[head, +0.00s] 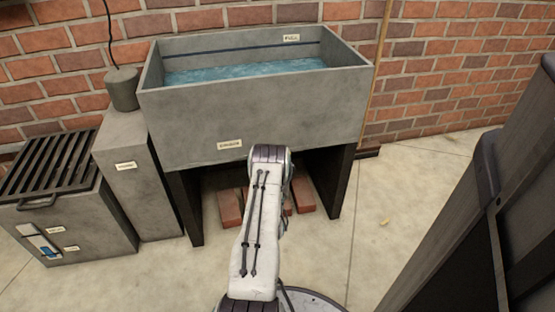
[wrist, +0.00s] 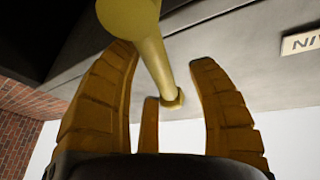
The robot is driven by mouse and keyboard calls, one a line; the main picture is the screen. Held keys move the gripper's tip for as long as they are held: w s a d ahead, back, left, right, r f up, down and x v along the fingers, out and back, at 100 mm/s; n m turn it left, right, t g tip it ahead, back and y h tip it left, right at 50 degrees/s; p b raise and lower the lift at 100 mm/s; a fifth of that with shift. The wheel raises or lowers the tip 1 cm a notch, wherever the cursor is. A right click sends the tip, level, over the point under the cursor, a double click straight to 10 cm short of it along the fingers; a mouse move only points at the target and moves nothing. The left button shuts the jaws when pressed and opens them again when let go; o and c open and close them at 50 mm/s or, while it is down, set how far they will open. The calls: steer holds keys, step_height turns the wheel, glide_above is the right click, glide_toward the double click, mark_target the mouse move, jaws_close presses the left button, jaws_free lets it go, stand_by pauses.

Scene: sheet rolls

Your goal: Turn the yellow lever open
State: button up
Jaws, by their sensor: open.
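In the wrist view a yellow lever (wrist: 152,55) has a rounded end at the top and a thin rod running down to a small nut-like end near a grey surface. My gripper (wrist: 163,58) is open, with tan ribbed fingers on either side of the rod. I see a gap between the rod and the right finger; whether the left finger touches the lever is unclear. In the head view the lever and my gripper are hidden behind my arm, which reaches toward the underside of the grey tank (head: 180,125).
The tank holds blue water (head: 240,72) and stands on dark legs (head: 185,205), with bricks (head: 230,208) beneath. A grated grey box (head: 80,230) and a grey block (head: 145,190) stand at left. A dark structure (head: 470,200) rises at right. Floor (head: 390,190) between is mostly clear.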

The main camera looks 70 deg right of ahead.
step_height(320, 180, up, 10)
steer(key=shift+f, duration=0.1)
stand_by(0.4)
steer(key=shift+a+f, duration=0.1)
stand_by(0.4)
